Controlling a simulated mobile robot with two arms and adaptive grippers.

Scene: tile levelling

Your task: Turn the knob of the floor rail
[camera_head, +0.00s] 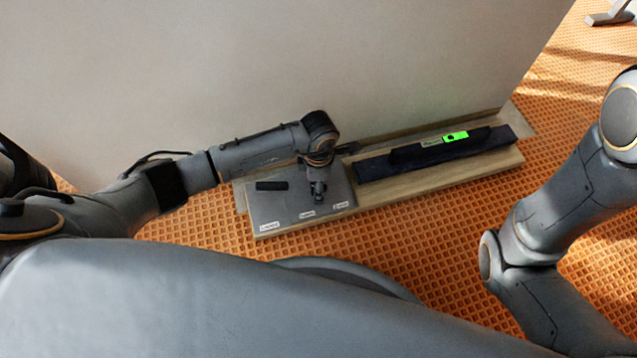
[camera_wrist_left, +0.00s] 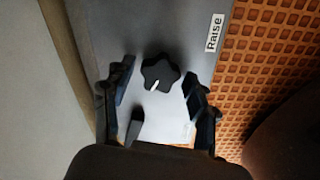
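The knob (camera_wrist_left: 160,72) is black and lobed with a white pointer mark. It sits on the grey panel (camera_wrist_left: 85,25) of the floor rail, and the same panel (camera_head: 290,205) shows in the head view. My left gripper (camera_wrist_left: 158,90) is open, with one finger on each side of the knob and visible gaps between. In the head view my left gripper (camera_head: 318,188) is over the panel and largely hides the knob. My right arm shows at the right, but its gripper is out of view.
A black bar (camera_head: 271,185) lies on the panel, with white labels (camera_head: 307,213) along its front edge. A spirit level with a green part (camera_head: 456,137) rests on the dark section to the right. A pale wall (camera_head: 270,70) stands close behind. Orange waffle floor (camera_head: 420,230) lies in front.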

